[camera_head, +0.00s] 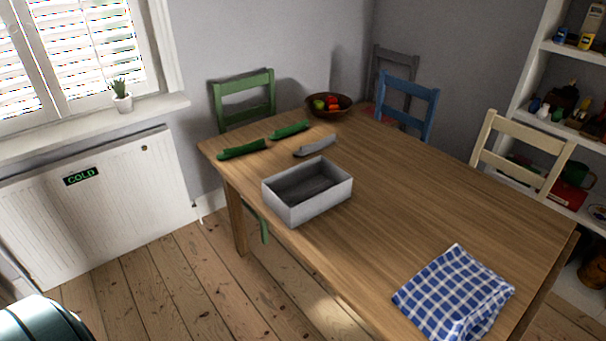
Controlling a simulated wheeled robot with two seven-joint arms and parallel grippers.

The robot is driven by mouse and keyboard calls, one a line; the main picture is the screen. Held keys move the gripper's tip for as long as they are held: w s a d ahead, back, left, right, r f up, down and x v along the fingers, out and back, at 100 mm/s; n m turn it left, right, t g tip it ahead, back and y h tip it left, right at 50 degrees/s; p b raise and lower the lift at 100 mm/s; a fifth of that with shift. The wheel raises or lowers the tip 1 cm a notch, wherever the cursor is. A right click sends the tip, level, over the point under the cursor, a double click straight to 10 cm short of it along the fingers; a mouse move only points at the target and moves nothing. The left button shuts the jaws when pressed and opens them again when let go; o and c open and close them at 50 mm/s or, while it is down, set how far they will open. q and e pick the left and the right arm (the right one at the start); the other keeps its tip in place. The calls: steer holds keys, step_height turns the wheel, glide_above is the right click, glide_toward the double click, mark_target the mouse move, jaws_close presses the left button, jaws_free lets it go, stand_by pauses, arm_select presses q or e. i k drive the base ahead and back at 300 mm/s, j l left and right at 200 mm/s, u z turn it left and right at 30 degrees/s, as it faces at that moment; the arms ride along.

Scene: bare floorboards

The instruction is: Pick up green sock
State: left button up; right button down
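Two green socks lie at the far left end of the wooden table (420,200). One green sock (242,149) is near the left corner, and the other green sock (290,130) is a little farther back and to the right. A grey sock (315,146) lies just right of them. An open, empty-looking grey box (318,207) stands on the table in front of the socks. Neither of my grippers shows in the head view.
A blue checked cloth (455,294) lies at the table's near right. A fruit bowl (329,105) stands at the back. Green (244,86), blue (408,95) and cream (522,138) chairs stand around the table. A radiator (85,205) is at left. The table's middle is clear.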

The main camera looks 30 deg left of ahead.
mark_target(284, 133)
steer(key=j+z, duration=0.1)
steer(key=z, duration=0.15)
steer(key=j+z, duration=0.1)
steer(key=z, duration=0.15)
steer(key=j+z, duration=0.45)
steer(key=j, duration=0.55)
steer(key=k+j, duration=0.1)
steer(key=j, duration=0.8)
steer(key=k+j+z, duration=0.1)
steer(key=j, duration=0.35)
steer(key=k+j, duration=0.1)
steer(key=j, duration=0.35)
steer(key=k+j+z, duration=0.1)
steer(key=j, duration=0.4)
steer(key=k+j, duration=0.1)
steer(key=j, duration=0.3)
steer(key=k+j, duration=0.15)
steer(key=j, duration=0.3)
